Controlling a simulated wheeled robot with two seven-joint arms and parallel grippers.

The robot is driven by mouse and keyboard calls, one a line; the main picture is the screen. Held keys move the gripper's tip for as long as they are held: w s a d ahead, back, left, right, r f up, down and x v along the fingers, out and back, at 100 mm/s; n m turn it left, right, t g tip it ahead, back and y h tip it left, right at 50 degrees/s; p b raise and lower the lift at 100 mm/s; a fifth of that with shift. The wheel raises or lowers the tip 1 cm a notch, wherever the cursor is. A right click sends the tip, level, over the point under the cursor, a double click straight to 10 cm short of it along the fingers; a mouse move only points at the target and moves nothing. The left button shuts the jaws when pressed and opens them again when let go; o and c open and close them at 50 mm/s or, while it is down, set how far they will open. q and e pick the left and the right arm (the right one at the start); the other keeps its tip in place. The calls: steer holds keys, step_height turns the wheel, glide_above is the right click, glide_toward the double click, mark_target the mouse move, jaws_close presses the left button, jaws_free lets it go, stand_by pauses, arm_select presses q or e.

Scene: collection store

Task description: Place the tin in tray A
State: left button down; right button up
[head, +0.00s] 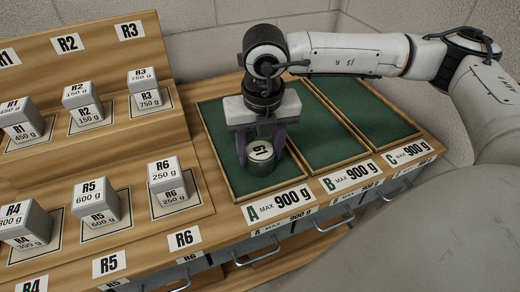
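The tin (261,168) is a small round metal can with a pale lid that bears a dark mark. It is in tray A (217,140), a green-lined wooden compartment, near its front edge, and looks upright. My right gripper (261,143) points down over tray A. Its two fingers are on either side of the tin, close against it, and appear shut on it. Whether the tin's base touches the tray floor is hard to tell. My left gripper is not in view.
Tray B (325,135) and tray C (372,105) beside it are empty. Labels on the front edge read MAX 900 g. At left, a stepped wooden rack (130,150) holds several labelled grey blocks, R1 to R6. Drawers with handles (258,254) are below.

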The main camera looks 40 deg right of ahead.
mark_target(261, 155)
steer(key=o, duration=0.4)
steer(key=shift+r, duration=0.1)
steer(key=shift+r+p, duration=0.25)
steer(key=shift+p, duration=0.2)
step_height(261, 155, up, 12)
steer(key=s+b, duration=0.1)
steer(key=shift+s+a+f, duration=0.15)
steer(key=shift+a+f, duration=0.05)
steer(key=shift+a, duration=0.15)
